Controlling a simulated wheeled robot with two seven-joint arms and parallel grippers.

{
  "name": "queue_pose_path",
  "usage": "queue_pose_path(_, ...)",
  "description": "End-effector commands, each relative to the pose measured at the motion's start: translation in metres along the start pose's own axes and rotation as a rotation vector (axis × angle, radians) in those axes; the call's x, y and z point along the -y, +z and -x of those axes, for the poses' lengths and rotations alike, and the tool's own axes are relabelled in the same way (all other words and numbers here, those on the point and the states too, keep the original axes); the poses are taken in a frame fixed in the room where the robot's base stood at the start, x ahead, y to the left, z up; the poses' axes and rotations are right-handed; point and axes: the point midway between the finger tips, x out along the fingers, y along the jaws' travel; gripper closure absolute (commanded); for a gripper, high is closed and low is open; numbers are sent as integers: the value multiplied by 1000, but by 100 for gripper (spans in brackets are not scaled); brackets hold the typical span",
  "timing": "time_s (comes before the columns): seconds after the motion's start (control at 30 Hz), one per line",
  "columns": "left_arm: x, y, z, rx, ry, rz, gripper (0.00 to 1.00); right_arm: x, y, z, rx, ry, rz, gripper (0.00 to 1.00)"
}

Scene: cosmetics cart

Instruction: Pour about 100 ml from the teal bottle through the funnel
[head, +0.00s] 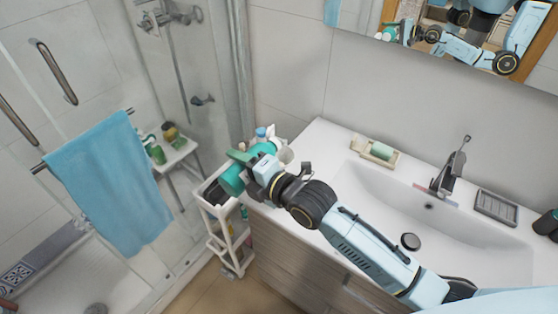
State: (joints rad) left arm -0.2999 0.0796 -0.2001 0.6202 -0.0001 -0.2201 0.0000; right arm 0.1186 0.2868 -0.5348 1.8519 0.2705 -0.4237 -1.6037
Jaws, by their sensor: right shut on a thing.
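My right gripper (254,166) reaches in from the lower right and is shut on the teal bottle (233,180), above the white cart (222,212) at the left end of the sink counter. The bottle looks tilted, and the gripper hides part of it. More teal shows just behind the gripper; I cannot tell whether it is the same bottle. I cannot make out the funnel. My left gripper is not in view.
Small bottles (261,134) stand close behind the gripper. The sink (400,200) with its faucet (450,168) lies to the right. A soap dish (376,151) sits on the counter. A glass shower with a blue towel (110,180) is on the left.

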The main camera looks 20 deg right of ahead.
Motion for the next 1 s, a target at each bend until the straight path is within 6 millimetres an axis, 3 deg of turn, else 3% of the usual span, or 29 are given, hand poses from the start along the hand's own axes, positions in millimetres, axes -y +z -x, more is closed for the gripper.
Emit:
queue_pose_path(0.3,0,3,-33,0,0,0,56,15,-10,-4,49,6,239,80)
queue_pose_path(1.0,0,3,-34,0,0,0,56,34,2,-7,112,3,566,80)
